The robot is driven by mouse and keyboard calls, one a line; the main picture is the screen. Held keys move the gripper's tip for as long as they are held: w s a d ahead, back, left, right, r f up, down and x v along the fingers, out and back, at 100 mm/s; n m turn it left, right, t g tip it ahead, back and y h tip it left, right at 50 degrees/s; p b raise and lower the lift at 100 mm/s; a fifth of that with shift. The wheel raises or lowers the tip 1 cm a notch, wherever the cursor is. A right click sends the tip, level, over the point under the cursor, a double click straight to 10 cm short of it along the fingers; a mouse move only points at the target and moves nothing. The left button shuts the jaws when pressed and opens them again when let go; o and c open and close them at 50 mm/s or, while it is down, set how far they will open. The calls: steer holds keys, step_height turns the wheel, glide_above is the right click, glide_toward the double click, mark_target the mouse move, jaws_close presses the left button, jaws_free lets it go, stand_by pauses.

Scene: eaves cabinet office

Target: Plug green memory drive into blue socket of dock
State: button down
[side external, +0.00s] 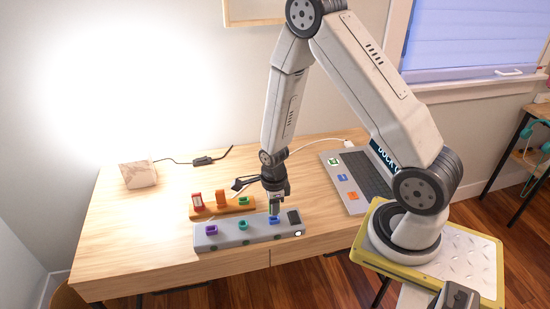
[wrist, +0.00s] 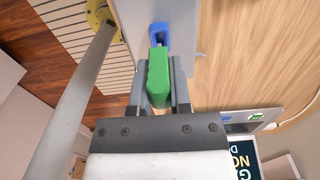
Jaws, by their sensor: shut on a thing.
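My gripper (side external: 276,207) points down over the blue socket (side external: 274,220) at the right part of the grey dock (side external: 222,241). In the wrist view my gripper (wrist: 159,72) is shut on the green memory drive (wrist: 158,78), a green block between the two grey fingers. The blue socket (wrist: 160,31) shows just past the drive's far end, lined up with it and partly covered by it. I cannot tell whether the drive's tip is inside the socket or just above it. In the side view the drive is mostly hidden by the fingers.
The dock also has a purple socket (side external: 211,230), a teal socket (side external: 243,224) and a dark panel (side external: 293,217). Behind it, an orange rack (side external: 228,211) holds a red drive (side external: 196,200) and an orange drive (side external: 221,198). A laptop (side external: 352,184) lies to the right.

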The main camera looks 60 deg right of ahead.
steer(key=shift+f, duration=1.2)
stand_by(0.6)
steer(key=shift+c, duration=2.4)
jaws_free()
steer(key=shift+r, duration=0.1)
steer(key=shift+r, duration=3.8)
